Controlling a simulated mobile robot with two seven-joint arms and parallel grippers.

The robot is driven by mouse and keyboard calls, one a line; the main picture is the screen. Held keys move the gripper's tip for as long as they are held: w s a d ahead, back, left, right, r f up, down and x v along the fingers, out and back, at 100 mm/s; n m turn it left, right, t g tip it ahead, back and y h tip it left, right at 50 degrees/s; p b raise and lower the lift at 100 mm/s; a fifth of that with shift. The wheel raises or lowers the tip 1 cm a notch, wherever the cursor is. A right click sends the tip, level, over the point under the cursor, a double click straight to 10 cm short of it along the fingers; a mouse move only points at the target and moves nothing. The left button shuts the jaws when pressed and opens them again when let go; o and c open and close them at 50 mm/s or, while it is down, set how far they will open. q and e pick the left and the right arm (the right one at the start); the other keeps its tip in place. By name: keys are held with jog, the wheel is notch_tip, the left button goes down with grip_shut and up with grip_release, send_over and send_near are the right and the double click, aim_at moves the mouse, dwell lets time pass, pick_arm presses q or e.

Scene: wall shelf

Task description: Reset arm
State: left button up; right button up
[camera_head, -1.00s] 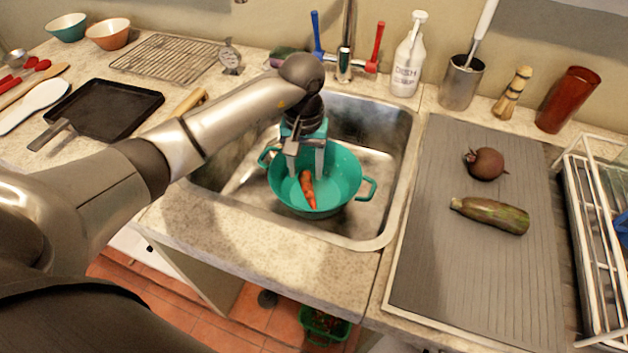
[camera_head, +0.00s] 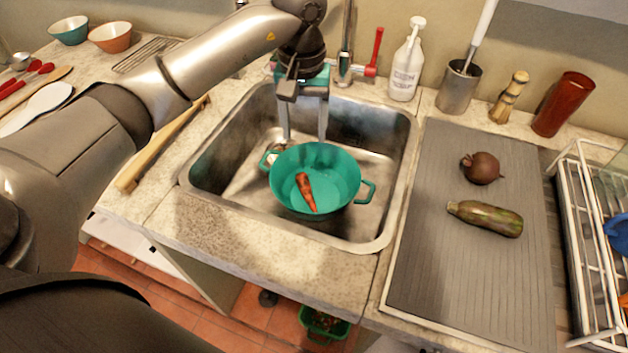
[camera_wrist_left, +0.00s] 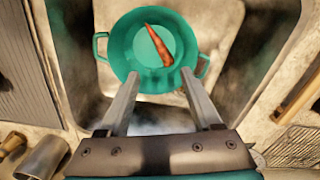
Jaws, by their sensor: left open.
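My left gripper (camera_head: 305,138) is open and empty. It hangs above the far part of the sink, fingers pointing down. A teal colander (camera_head: 338,200) with two handles sits in the metal sink (camera_head: 372,118). An orange carrot (camera_head: 306,192) lies inside the colander. In the left wrist view the open fingers (camera_wrist_left: 160,96) reach towards the near rim of the colander (camera_wrist_left: 120,50), and the carrot (camera_wrist_left: 158,48) lies beyond them, held by nothing. My right gripper is not in view.
A zucchini (camera_head: 486,219) and a beetroot (camera_head: 482,168) lie on the grey drainboard (camera_head: 440,270). A soap bottle (camera_head: 407,65), the red-handled tap (camera_head: 374,52) and a metal holder (camera_head: 458,88) stand behind the sink. A white dish rack (camera_head: 575,235) is at right.

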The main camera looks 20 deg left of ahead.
pick_arm(q)
notch_tip(320, 180, up, 3)
jog(key=shift+r, duration=0.15)
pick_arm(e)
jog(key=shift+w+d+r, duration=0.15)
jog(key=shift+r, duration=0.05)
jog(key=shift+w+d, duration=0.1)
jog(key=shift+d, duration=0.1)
